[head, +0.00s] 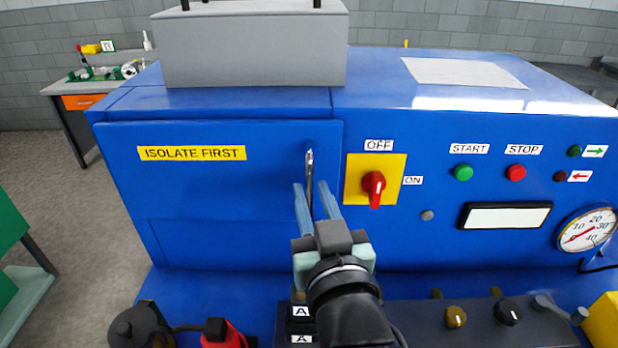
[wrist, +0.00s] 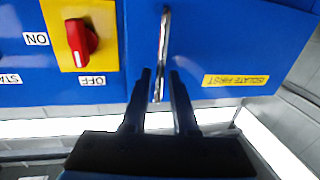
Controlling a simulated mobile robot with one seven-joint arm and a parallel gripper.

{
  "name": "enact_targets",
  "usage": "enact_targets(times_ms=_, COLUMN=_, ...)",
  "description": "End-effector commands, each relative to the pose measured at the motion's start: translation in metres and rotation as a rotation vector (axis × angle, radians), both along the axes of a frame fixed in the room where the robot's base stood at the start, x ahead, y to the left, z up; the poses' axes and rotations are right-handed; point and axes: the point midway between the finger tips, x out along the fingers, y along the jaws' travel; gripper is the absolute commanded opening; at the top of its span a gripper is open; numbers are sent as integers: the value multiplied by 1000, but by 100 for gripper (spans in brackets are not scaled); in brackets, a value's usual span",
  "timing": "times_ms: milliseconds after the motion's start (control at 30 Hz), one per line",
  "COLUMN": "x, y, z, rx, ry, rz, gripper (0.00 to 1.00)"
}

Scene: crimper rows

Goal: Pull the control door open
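The control door (head: 220,185) is the blue panel with the yellow ISOLATE FIRST label, on the left of the blue machine front; it looks shut. Its upright metal handle (head: 309,175) is near the door's right edge. My gripper (head: 313,188) is open, with its two fingers apart and pointing at the door. In the wrist view, which looks upside down, the handle (wrist: 164,40) shows between the two fingertips of my gripper (wrist: 161,73). I cannot tell whether either finger touches it. The fingers partly cover the handle's lower end in the head view.
A red rotary switch (head: 374,188) on a yellow plate sits just right of the handle. START and STOP buttons and a gauge (head: 587,230) are farther right. A lower console with knobs (head: 455,316) and a red object (head: 222,335) stand in front.

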Motion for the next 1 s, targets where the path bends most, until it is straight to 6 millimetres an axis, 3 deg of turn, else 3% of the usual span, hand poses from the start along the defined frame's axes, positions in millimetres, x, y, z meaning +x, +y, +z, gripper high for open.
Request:
enact_targets(times_ms=200, x=22, y=5, z=1, rx=0, ry=0, rz=1, gripper=27)
enact_targets(times_ms=567, x=27, y=6, z=-1, rx=0, ry=0, rz=0, gripper=27)
enact_targets(times_ms=733, x=27, y=5, z=-1, rx=0, ry=0, rz=0, gripper=0)
enact_targets(times_ms=1000, x=27, y=5, z=-1, rx=0, ry=0, rz=0, gripper=0)
